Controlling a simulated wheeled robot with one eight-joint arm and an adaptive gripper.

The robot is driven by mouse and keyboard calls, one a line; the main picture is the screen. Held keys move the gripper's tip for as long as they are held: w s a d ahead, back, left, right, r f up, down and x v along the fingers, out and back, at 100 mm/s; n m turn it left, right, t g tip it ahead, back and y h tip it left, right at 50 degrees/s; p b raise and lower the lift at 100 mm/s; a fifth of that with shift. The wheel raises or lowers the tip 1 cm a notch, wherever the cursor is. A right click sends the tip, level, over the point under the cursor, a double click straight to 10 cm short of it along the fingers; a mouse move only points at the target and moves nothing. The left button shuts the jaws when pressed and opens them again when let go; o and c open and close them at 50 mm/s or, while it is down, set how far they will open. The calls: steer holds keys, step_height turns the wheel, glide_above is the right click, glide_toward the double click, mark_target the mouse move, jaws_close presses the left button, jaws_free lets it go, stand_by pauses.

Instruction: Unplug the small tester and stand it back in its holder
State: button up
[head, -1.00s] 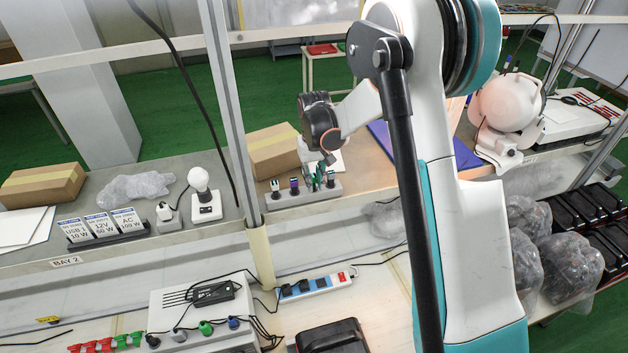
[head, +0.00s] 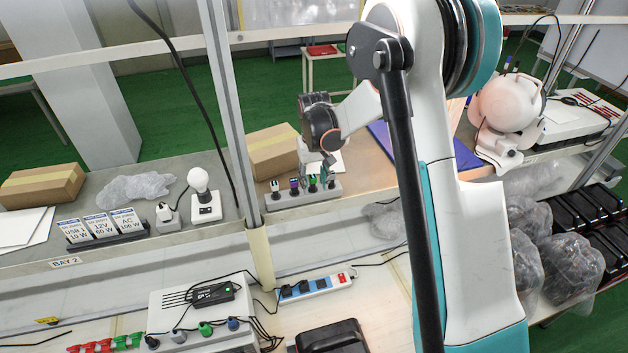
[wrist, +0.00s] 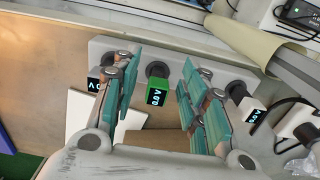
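A grey strip (head: 283,203) on the shelf bears a row of small testers. The green tester (wrist: 157,97), with a lit display and a round black part behind it, sits between the two fingers of my gripper (wrist: 158,72) in the wrist view. The fingers stand apart on either side, with gaps to it. A white tester (wrist: 248,108) is to the right, and another (wrist: 94,86) is partly behind the left finger. In the head view my gripper (head: 320,176) is low over the strip's right part, its fingertips hard to tell. I cannot tell which tester the task means.
A cardboard box (head: 272,152) stands close behind the strip. A socket strip (head: 315,285) with black plugs lies on the lower bench.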

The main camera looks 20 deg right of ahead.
steer(key=shift+r, duration=0.1)
step_height(320, 180, up, 12)
steer(key=s+f+t+b, duration=0.2)
steer(key=s+f+b, duration=0.1)
steer(key=s+b, duration=0.55)
steer(key=s+f+t+b, duration=0.2)
steer(key=s+f+b, duration=0.1)
steer(key=s+b, duration=0.55)
steer(key=s+f+t+b, duration=0.3)
steer(key=s+f+b, duration=1.1)
steer(key=f, duration=0.3)
steer(key=shift+f+b, duration=0.15)
steer(key=shift+b, duration=0.4)
